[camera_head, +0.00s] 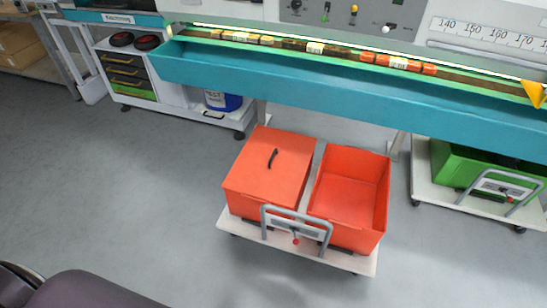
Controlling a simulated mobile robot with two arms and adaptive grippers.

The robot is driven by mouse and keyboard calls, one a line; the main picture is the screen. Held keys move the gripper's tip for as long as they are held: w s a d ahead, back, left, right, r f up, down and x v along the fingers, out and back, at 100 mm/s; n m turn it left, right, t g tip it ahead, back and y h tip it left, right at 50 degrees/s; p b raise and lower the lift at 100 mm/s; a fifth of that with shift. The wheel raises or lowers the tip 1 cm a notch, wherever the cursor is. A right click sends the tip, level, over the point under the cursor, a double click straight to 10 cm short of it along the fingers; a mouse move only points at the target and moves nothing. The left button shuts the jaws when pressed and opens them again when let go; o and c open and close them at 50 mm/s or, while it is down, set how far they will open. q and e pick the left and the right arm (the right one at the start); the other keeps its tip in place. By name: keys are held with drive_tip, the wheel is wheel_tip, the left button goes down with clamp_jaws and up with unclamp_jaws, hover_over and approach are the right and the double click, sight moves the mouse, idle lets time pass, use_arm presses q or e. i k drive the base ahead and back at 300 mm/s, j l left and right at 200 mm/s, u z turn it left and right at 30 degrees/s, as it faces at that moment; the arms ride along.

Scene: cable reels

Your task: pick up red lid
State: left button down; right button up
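The red lid (267,164) with a dark curved handle (273,158) lies on the left of two red bins on a low white cart. The right red bin (349,181) is open and looks empty. Neither of my grippers is in view.
The white cart (255,238) has a grey push handle (297,228) at its front. A teal conveyor trough (330,100) runs behind it. A green bin (480,170) stands on another cart at right. A drawer cabinet (130,72) is at back left. The grey floor (110,180) at left is clear.

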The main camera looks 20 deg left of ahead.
sight(272, 166)
drive_tip(key=i+j+z, duration=0.3)
drive_tip(key=j, duration=0.3)
drive_tip(key=i+j+z, duration=0.1)
drive_tip(key=j, duration=0.25)
drive_tip(key=i+j+z, duration=0.15)
drive_tip(key=j, duration=0.2)
drive_tip(key=i, duration=0.05)
